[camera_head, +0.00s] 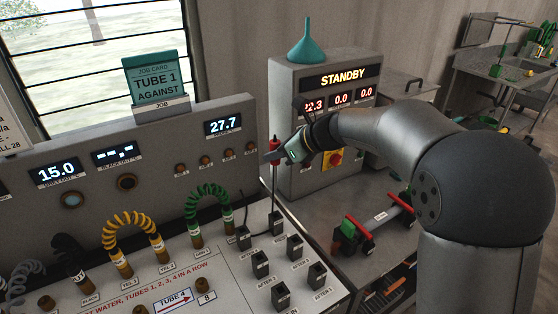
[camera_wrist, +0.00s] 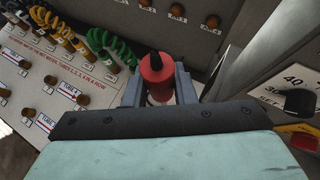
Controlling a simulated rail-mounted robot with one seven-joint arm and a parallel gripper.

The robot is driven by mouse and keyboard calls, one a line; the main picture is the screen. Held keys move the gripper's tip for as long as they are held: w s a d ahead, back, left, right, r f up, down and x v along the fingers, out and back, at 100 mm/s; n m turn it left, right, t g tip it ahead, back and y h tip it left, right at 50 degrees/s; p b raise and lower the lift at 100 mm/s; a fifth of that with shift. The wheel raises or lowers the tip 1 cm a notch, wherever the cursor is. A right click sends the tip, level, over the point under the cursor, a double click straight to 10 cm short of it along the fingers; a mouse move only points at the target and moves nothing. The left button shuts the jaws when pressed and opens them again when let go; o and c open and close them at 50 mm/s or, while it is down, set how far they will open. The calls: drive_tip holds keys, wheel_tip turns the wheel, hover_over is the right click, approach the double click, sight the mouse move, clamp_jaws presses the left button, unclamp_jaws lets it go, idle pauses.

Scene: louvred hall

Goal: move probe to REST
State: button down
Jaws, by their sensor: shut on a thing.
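The probe (camera_head: 274,146) has a red handle with a black top and a thin rod pointing down. My gripper (camera_head: 276,156) is shut on its handle and holds it upright above the right part of the sloped panel. In the wrist view the red handle (camera_wrist: 157,78) sits between the two grey fingers of my gripper (camera_wrist: 158,90). The rod runs down to a black socket (camera_head: 276,224) at the back of the panel; I cannot tell whether its tip is inside. Several similar black sockets stand nearby, some labelled AFTER. I cannot read a REST label.
A grey cabinet (camera_head: 288,90) reading STANDBY, with a teal funnel (camera_head: 307,42) on top, stands close right of my gripper. Green (camera_head: 209,193) and yellow (camera_head: 131,222) coiled hoses arch over the panel to the left.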

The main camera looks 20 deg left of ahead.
drive_tip(key=shift+f+b, duration=0.55)
drive_tip(key=shift+f, duration=0.05)
wheel_tip(320, 180, down, 5)
drive_tip(key=b, duration=0.4)
drive_tip(key=shift+f+b, duration=0.15)
drive_tip(key=shift+b, duration=0.25)
drive_tip(key=shift+f+b, duration=0.6)
drive_tip(key=shift+f, duration=0.65)
drive_tip(key=shift+r+p, duration=0.3)
drive_tip(key=shift+p, duration=0.1)
drive_tip(key=shift+f, duration=0.25)
wheel_tip(320, 180, down, 8)
drive_tip(key=b, duration=0.5)
drive_tip(key=shift+b, duration=0.35)
